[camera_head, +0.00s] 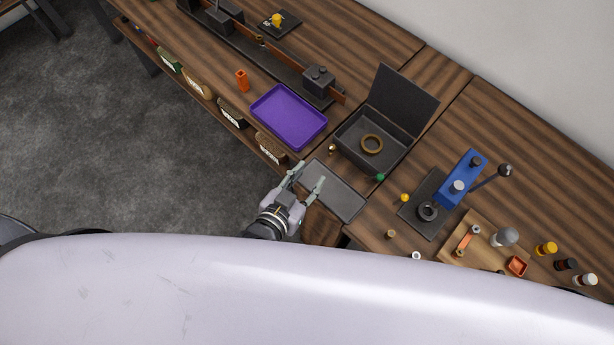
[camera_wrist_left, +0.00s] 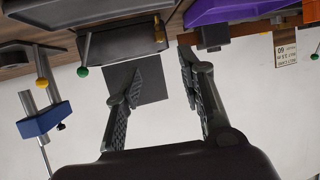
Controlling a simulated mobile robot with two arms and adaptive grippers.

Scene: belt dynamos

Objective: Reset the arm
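My left gripper (camera_head: 309,174) reaches in from the lower middle of the head view. Its two fingers are spread apart with nothing between them, over or just in front of a flat grey tray (camera_head: 341,199) at the table's front edge; the exact height is unclear. The left wrist view also shows the left gripper (camera_wrist_left: 161,75) with its fingers apart and empty; the scene there appears upside down. My right gripper is in neither view. A pale part of my own body covers the bottom of the head view.
An open dark box (camera_head: 350,143) holding a brass ring (camera_head: 371,143) stands beyond the gripper. A purple tray (camera_head: 288,117) lies to its left. A blue press (camera_head: 461,180) and a wooden board (camera_head: 452,250) with small parts are to the right. Bare floor (camera_head: 130,170) lies left.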

